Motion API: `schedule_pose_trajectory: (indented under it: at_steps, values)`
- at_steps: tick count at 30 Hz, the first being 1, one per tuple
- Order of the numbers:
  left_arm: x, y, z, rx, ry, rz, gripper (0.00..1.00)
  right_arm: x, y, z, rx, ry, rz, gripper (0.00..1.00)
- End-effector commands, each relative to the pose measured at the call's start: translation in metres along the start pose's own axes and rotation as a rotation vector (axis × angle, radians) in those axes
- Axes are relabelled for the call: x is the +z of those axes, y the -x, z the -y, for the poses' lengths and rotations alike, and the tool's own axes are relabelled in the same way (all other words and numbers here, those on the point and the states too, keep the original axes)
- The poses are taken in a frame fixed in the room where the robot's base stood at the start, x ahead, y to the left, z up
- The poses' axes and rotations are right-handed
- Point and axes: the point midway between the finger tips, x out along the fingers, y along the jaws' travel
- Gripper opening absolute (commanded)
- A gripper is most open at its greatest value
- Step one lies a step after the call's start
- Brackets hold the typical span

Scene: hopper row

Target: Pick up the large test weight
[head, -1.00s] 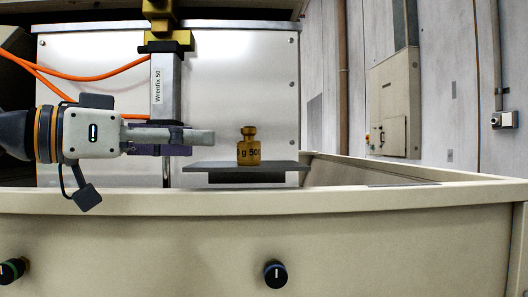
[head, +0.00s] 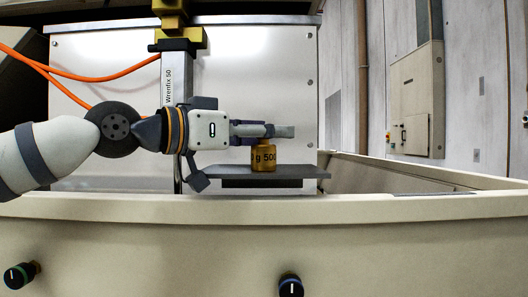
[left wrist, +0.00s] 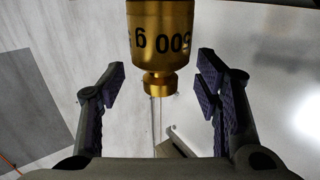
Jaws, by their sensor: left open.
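The large test weight (head: 263,158) is a brass cylinder marked 500 g with a narrower knob on top. It stands upright on a dark grey flat plate (head: 300,172). My right gripper is not in view.
A cream ledge (head: 300,208) with dark knobs (head: 291,286) runs along the front. A grey upright marked Wrenfix 50 (head: 177,78) stands behind my left arm, with orange cables (head: 75,76) beside it. The plate's right end is clear.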

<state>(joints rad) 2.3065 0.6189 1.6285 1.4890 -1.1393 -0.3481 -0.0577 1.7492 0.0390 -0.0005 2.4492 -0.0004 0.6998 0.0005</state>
Motion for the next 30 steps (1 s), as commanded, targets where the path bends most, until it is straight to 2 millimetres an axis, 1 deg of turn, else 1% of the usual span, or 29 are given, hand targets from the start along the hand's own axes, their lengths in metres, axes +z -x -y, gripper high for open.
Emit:
schedule_pose_trajectory:
  at_steps: [3, 4, 5, 6, 8, 9, 11, 20, 23, 26, 28, 30]
  values:
    - [0.000, 0.000, 0.000, 0.000, 0.000, 0.000, 0.58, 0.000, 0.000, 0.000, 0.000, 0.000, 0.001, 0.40]
    - [0.000, 0.001, 0.000, 0.000, 0.000, 0.000, 0.53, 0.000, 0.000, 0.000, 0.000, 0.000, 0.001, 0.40]
    - [0.000, 0.001, 0.000, 0.000, 0.000, 0.000, 0.46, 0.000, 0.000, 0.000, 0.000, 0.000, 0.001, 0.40]
    - [0.000, 0.001, 0.000, 0.000, 0.000, 0.000, 0.37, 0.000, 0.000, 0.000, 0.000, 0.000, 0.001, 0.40]
    - [0.000, 0.001, 0.000, 0.000, 0.000, 0.000, 0.24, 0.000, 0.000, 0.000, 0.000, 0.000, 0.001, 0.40]
    - [0.000, 0.001, 0.000, 0.000, 0.000, 0.000, 0.15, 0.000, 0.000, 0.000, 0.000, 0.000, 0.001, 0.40]
    - [0.000, 0.001, 0.000, 0.000, 0.000, 0.000, 0.01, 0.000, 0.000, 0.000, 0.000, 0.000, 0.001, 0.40]
    - [-0.001, 0.001, 0.000, 0.000, -0.001, -0.003, 0.00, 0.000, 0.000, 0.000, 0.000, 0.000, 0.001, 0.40]
    - [-0.006, 0.001, 0.000, -0.001, -0.002, -0.004, 0.00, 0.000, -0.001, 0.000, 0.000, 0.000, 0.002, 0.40]
    - [-0.020, 0.001, 0.001, -0.003, -0.002, -0.005, 0.00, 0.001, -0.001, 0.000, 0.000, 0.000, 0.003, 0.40]
    - [-0.035, 0.001, -0.001, 0.000, -0.002, -0.006, 0.00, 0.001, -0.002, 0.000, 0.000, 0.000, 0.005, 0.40]
    - [-0.055, 0.018, -0.004, -0.003, -0.007, -0.009, 0.00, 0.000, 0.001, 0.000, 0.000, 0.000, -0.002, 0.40]
